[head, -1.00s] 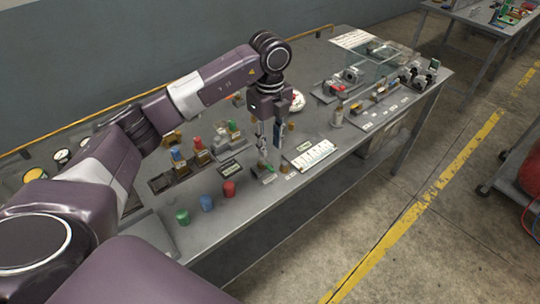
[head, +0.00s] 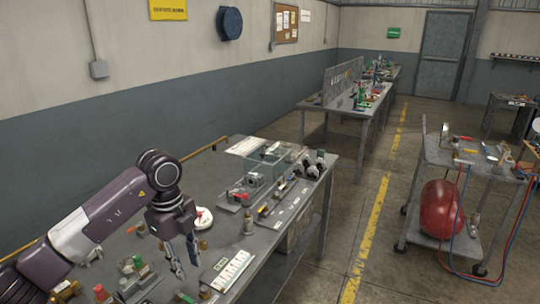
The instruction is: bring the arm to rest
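My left arm (head: 85,232) comes in from the lower left and reaches over the near grey workbench. Its gripper (head: 185,262) hangs down from the wrist above the bench. The two fingers point down with a gap between them, and I see nothing held there. The white label board (head: 231,270) lies just right of the fingers. I cannot tell how far the fingertips are above the bench top. My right gripper is not in view.
Near the arm are a white round dial (head: 203,218), a glass case (head: 272,158) and a small bottle (head: 249,222). A cart with a red tank (head: 441,208) stands at the right. The floor between is clear.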

